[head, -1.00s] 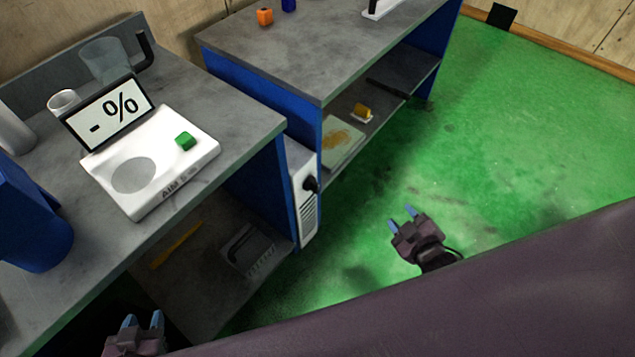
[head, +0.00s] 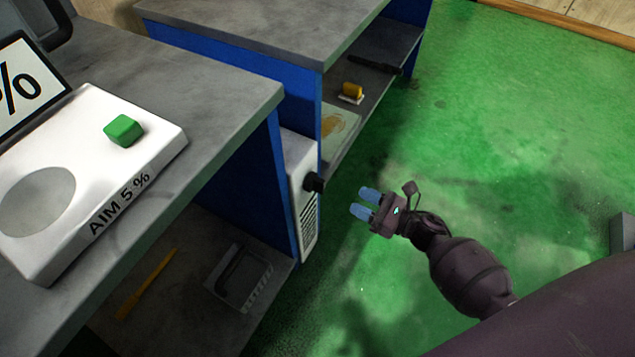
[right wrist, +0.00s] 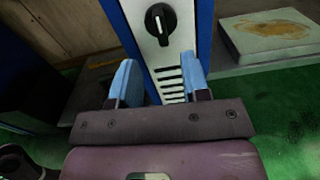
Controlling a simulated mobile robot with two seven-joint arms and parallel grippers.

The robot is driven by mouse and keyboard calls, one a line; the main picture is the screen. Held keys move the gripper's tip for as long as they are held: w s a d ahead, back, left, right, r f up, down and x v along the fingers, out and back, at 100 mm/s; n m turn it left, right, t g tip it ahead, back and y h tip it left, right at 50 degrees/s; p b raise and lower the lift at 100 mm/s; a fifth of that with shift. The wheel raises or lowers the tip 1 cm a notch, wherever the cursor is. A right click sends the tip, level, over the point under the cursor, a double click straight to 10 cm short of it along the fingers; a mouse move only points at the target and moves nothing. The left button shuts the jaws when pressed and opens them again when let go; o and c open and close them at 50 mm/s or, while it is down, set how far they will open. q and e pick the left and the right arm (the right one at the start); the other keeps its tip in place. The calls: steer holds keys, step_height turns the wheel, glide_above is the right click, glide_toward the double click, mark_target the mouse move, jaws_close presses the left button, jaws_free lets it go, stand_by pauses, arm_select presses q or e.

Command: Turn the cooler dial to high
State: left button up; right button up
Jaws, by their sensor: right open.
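The cooler (head: 304,205) is a narrow white unit with a vent grille, set between the two blue-sided benches. Its black dial (head: 315,182) sticks out from the front face. In the right wrist view the dial (right wrist: 160,22) shows face on, with a light pointer line running up and down; any level marks are too small to read. My right gripper (head: 364,202) is open and empty, to the right of the dial and apart from it. In the right wrist view its blue fingertips (right wrist: 158,78) sit below the dial, over the grille. My left gripper is out of view.
A white scale (head: 70,235) with a green block (head: 124,130) stands on the near bench. The green floor right of the cooler is clear.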

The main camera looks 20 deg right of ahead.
mark_target(324, 185)
steer(key=shift+n, duration=0.4)
steer(key=b+x, duration=0.1)
steer(key=x, duration=1)
steer(key=shift+a+f, duration=0.15)
jaws_close()
